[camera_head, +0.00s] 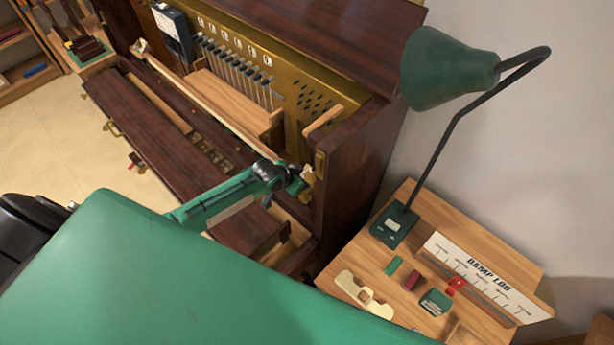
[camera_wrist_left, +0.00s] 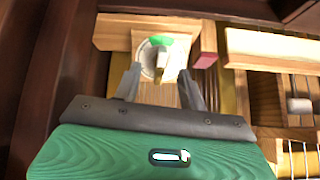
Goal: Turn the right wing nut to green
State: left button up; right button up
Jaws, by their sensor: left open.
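In the left wrist view a round pale dial (camera_wrist_left: 147,60) with a green sector (camera_wrist_left: 158,41) at its top is set on a wooden block. The wing nut (camera_wrist_left: 164,58), a small pale piece, stands at the dial's middle. My left gripper (camera_wrist_left: 160,80) is open, its two fingers spread to the left and right of the nut. Contact cannot be told. In the head view my left gripper (camera_head: 304,184) is at the right end of the opened piano, by a small pale piece (camera_head: 307,171). The dial's face is too small to read there. My right gripper is not seen.
A small dark red block (camera_wrist_left: 205,60) is just right of the dial. The piano's dark right side panel (camera_head: 355,165) is close beside the gripper. A wooden side table (camera_head: 400,325) with a green lamp (camera_head: 450,70) and a "DAMP LOG" board (camera_head: 485,278) stands right of the piano.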

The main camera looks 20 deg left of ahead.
pick_arm(q)
jog(key=p+v, duration=0.3)
jog(key=v, duration=0.6)
jog(key=shift+p, duration=0.4)
dwell(0.4)
jog(key=shift+s, duration=0.1)
dwell(0.5)
